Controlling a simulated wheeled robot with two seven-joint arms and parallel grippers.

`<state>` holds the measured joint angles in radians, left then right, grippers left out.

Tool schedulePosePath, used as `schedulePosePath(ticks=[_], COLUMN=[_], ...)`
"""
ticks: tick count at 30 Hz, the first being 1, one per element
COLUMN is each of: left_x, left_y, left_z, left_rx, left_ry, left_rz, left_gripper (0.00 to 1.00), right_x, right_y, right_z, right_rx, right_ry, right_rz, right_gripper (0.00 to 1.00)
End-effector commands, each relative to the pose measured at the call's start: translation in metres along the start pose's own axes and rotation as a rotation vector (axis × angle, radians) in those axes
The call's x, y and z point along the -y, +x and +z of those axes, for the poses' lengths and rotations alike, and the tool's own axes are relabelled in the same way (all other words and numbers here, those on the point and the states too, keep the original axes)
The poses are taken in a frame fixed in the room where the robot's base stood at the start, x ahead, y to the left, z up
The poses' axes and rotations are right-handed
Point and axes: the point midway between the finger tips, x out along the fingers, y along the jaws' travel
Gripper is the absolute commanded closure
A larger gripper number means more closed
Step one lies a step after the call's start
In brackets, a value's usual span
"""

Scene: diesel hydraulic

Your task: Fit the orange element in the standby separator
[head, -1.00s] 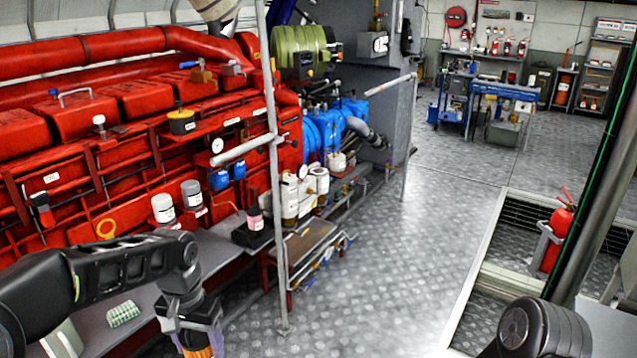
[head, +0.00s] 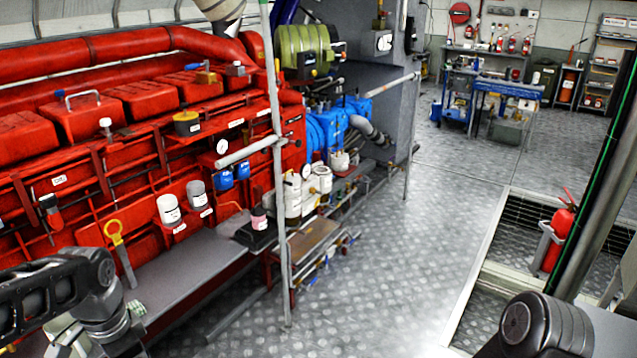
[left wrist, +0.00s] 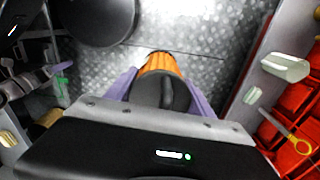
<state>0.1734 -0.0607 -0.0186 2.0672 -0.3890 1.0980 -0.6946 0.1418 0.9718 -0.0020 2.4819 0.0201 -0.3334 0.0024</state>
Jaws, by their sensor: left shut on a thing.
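The orange element (left wrist: 158,65) is ribbed and shows in the left wrist view between the purple fingers of my left gripper (left wrist: 161,82). The gripper is shut on it, and the floor plates show beyond it. In the head view my left wrist is at the lower left, and the gripper and element are out of frame. Two white-and-grey canisters (head: 168,209) stand along the red engine's side. Pale filter housings (head: 292,201) stand behind the upright post. I cannot tell which thing is the standby separator. My right gripper is out of view.
A grey ledge (head: 180,272) runs along the red engine (head: 90,215). A yellow ring handle (head: 115,238) stands above its near end. A grey post (head: 279,230) rises before the pale housings. The floor (head: 375,255) to the right is clear. A red extinguisher (head: 556,238) stands at right.

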Motion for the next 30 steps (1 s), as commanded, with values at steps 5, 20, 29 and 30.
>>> schedulePosePath(ticks=[5,20,29,30], left_x=[0.000,0.002,-0.003,-0.006], left_y=[0.000,0.018,0.126,0.144], left_z=[0.000,-0.013,-0.089,-0.100], left_rx=[0.000,0.005,0.015,0.014], left_ry=[0.000,-0.048,-0.340,-0.389], left_rz=[-0.001,-0.001,-0.009,-0.009], left_gripper=[0.85,0.85,0.85,0.85], right_x=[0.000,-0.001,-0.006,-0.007], right_y=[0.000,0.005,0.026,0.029], right_z=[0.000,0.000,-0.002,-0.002], right_rx=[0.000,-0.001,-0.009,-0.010], right_ry=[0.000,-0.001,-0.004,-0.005], right_rz=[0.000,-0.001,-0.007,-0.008], right_gripper=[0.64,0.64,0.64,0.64])
